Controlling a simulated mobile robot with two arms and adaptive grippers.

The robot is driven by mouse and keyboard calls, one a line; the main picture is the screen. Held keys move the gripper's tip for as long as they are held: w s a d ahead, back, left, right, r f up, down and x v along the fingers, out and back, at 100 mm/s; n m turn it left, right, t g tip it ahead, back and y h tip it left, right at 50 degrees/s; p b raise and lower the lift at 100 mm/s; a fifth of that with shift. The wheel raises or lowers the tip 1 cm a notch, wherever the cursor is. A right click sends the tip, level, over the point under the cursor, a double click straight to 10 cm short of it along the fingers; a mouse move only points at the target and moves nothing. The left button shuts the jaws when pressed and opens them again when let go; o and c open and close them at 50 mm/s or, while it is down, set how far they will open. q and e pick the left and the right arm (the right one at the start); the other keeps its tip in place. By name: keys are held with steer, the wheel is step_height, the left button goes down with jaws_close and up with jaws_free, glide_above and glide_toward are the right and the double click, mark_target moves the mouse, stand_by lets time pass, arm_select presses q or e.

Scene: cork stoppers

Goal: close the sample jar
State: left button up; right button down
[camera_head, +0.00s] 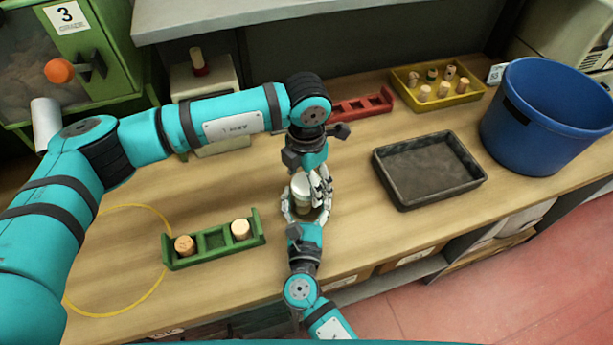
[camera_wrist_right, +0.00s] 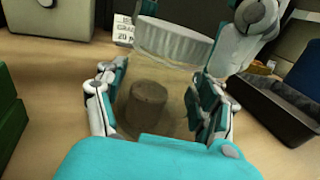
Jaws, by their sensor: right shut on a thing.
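A clear sample jar (camera_wrist_right: 160,100) stands upright between the fingers of my right gripper (camera_head: 305,213), which is shut on it. A brown cork (camera_wrist_right: 147,103) shows inside the jar in the right wrist view. A white ribbed lid (camera_wrist_right: 174,42) is over the jar's mouth; it also shows in the head view (camera_head: 300,184). I cannot tell whether it is fully seated. My left gripper (camera_head: 319,184) reaches down from above with its fingers beside the lid. Whether they grip it is unclear; a finger stands close to the lid's right side in the right wrist view.
A green rack (camera_head: 213,240) with two corks stands left of the jar. A dark tray (camera_head: 474,183) and a blue bin (camera_head: 545,120) are to the right. A red rack (camera_head: 362,105) and a yellow tray (camera_head: 462,97) with several corks are behind. Bench lies clear between jar and dark tray.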

arm_select(q)
steer(key=c, duration=1)
steer(key=o, duration=1.3)
steer(key=shift+r, duration=0.1)
step_height(320, 180, up, 12)
steer(key=shift+f, duration=0.1)
arm_select(e)
steer(key=shift+c, duration=0.2)
jaws_free()
